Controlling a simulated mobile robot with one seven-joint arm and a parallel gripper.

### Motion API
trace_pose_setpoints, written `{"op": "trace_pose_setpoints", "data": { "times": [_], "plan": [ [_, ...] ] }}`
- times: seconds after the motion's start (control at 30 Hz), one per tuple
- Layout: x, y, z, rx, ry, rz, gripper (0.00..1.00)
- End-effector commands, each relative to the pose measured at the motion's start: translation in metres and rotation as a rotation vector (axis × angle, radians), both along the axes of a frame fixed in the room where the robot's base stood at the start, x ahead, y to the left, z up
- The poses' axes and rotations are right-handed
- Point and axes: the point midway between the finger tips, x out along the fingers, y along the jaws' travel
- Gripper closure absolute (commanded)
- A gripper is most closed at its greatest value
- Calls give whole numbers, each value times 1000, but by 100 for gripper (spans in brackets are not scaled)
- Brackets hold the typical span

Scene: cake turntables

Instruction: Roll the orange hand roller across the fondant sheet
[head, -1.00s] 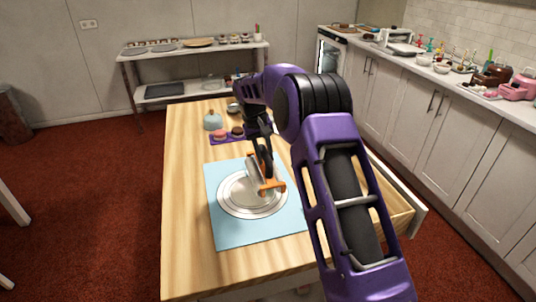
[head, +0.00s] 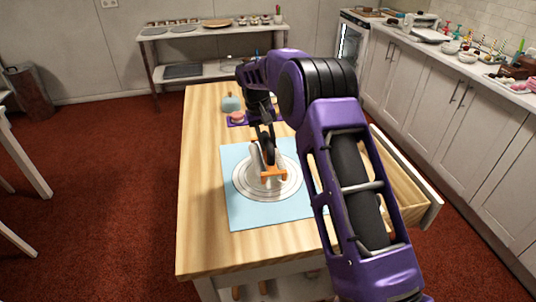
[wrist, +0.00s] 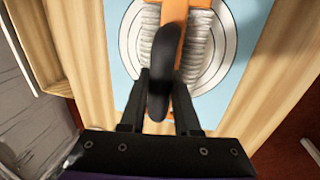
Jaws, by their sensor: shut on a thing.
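My gripper (wrist: 160,76) is shut on the black handle, one finger on each side. The roller is over the middle of a pale round disc with rings (head: 240,185), on a light blue square (head: 245,213). I cannot tell which layer is the fondant sheet, as the roller covers the disc's centre. I cannot tell whether the cylinder touches the surface.
The wooden table (head: 200,190) is clear along its left side and front. Behind the disc are a purple mat (head: 236,123) with a pink-topped treat and a teal container (head: 231,103). An open drawer (head: 405,190) juts out at the right. My arm hides part of the table.

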Motion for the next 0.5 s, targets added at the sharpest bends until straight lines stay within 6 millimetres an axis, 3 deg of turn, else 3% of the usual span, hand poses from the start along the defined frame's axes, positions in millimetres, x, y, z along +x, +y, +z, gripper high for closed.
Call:
{"op": "trace_pose_setpoints", "data": {
  "times": [0.5],
  "plan": [
    [0,0,-3,0,-2,0,100]
  ]
}}
